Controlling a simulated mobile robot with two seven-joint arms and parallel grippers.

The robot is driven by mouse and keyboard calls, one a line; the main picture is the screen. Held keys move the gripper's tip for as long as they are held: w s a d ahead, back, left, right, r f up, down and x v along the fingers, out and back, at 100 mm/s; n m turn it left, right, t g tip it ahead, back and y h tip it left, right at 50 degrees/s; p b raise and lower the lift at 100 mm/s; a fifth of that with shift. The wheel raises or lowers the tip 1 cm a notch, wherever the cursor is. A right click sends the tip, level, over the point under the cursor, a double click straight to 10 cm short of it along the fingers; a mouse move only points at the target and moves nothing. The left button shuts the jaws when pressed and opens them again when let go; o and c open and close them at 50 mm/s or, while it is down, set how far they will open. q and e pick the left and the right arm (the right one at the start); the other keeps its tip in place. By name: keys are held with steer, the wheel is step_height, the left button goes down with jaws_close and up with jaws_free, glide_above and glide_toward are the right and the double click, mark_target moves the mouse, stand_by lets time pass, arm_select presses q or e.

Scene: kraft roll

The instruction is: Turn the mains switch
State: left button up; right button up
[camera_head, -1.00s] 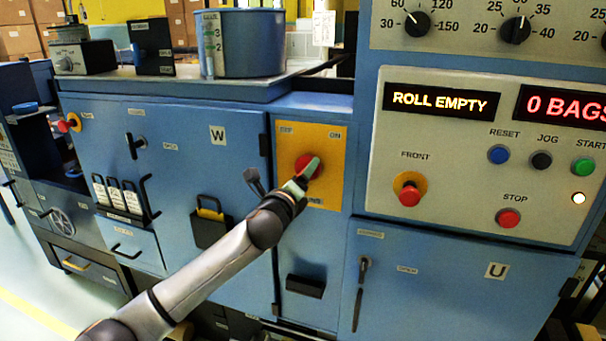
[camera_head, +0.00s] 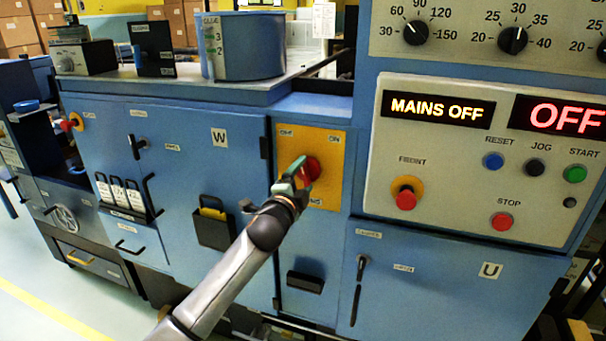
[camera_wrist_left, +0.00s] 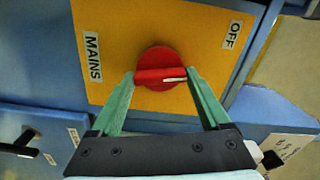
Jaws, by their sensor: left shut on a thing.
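The mains switch is a red round knob with a raised grip bar (camera_wrist_left: 158,62), on a yellow plate (camera_head: 328,180) on the blue cabinet front. In the head view the red knob (camera_head: 313,168) is partly covered by my fingers. My left gripper (camera_head: 295,176) reaches it from below. In the left wrist view its green fingers (camera_wrist_left: 160,76) are shut on the ends of the knob's bar. The bar's white mark is on the side of the OFF label (camera_wrist_left: 233,34); the MAINS label (camera_wrist_left: 93,57) is at the left. My right gripper is out of view.
The display (camera_head: 437,109) reads MAINS OFF and the one beside it (camera_head: 558,116) reads OFF. A red FRONT button (camera_head: 406,199) is to the right. A black pocket (camera_head: 213,230) and black handle (camera_head: 305,282) stick out nearby.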

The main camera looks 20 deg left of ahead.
arm_select(q)
steer(key=n+p, duration=0.1)
steer(key=n, duration=0.2)
steer(key=shift+n, duration=0.3)
steer(key=shift+n+p, duration=0.35)
steer(key=shift+n, duration=0.95)
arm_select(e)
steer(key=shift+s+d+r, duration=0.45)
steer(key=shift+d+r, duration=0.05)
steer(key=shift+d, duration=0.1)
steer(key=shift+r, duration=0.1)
arm_select(q)
steer(key=o, duration=1.2)
steer(key=shift+s, duration=0.1)
steer(key=s, duration=1.2)
steer(key=shift+s+a, duration=0.2)
steer(key=shift+a, duration=0.05)
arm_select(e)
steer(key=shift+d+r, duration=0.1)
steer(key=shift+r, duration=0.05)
arm_select(q)
steer(key=shift+p, duration=0.3)
